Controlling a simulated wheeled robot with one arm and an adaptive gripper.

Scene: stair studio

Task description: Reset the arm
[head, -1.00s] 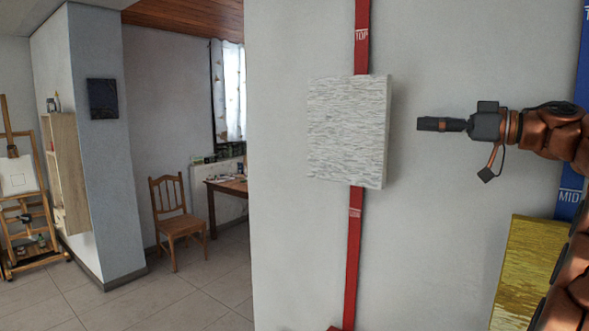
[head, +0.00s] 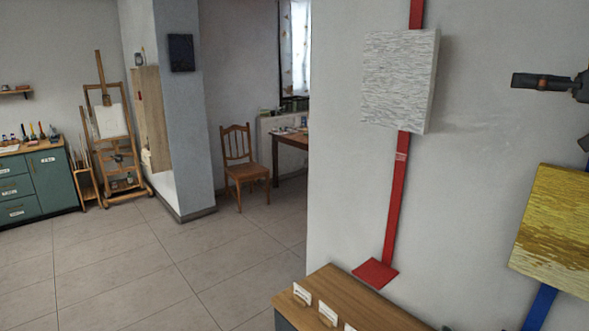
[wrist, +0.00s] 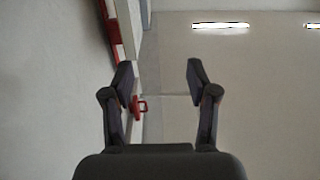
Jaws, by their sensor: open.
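My gripper (head: 532,80) is at the right edge of the head view, level, pointing left along the wall, with the rest of the arm cut off by the frame. In the wrist view my gripper (wrist: 158,80) has its two dark fingers spread apart with nothing between them. In the head view it is to the right of a white textured canvas (head: 398,80) on a red vertical strip (head: 396,195), apart from it.
A yellow canvas (head: 555,228) hangs below my gripper by a blue strip (head: 540,305). A wooden top with small cards (head: 370,305) stands below the red strip. An easel (head: 108,120), a green cabinet (head: 38,185) and a chair (head: 243,165) stand further left. The tiled floor (head: 150,265) between is clear.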

